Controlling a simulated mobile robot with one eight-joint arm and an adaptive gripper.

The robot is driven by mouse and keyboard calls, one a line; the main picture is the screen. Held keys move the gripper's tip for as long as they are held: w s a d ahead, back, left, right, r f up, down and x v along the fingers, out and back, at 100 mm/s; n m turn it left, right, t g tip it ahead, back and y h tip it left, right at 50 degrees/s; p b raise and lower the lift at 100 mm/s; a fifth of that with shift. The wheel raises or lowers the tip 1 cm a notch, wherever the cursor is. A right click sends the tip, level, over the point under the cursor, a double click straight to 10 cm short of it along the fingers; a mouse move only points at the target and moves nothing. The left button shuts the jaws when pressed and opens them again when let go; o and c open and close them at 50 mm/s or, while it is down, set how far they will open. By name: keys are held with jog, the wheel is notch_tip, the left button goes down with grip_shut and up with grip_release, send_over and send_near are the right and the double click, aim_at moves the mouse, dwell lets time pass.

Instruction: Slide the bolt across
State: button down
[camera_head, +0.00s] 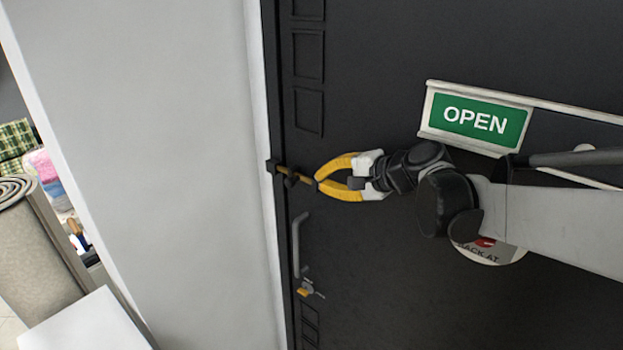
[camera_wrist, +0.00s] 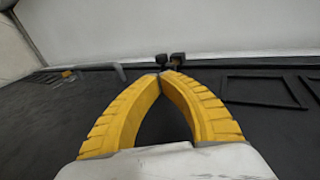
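The bolt (camera_head: 302,180) is a thin brass-coloured rod with dark fittings on the black door (camera_head: 380,290). It spans from the dark keeper (camera_head: 271,165) at the white frame towards my fingertips. My gripper (camera_head: 317,181) has yellow fingers that converge at the bolt's right end. In the wrist view, the fingertips (camera_wrist: 163,74) meet or nearly meet, just in front of two small dark blocks (camera_wrist: 170,58) of the bolt hardware. The tips hide part of the bolt, and I cannot tell whether anything is pinched between them.
A grey door handle (camera_head: 298,245) and a lock with a yellow tag (camera_head: 303,292) sit below the bolt. A green OPEN sign (camera_head: 478,119) hangs above my arm. A round sign (camera_head: 490,253) is partly behind my arm. A white wall (camera_head: 170,150) stands left.

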jog(key=v, duration=0.4)
jog(key=shift+d+r, duration=0.1)
jog(key=shift+r, duration=0.05)
jog(key=shift+s, duration=0.15)
jog(key=s+d+f+n+h+b, duration=0.4)
jog(key=s+d+f+b, duration=0.2)
jog(key=s+f, duration=0.6)
jog(key=s+d+f+n+g+h+b, duration=0.1)
jog(key=s+d+f+n+h+b, duration=0.3)
jog(key=s+d+f+b, duration=0.3)
jog(key=s+d+f+h, duration=0.1)
jog(key=s+f, duration=0.4)
jog(key=f, duration=0.1)
jog(key=shift+b, duration=0.3)
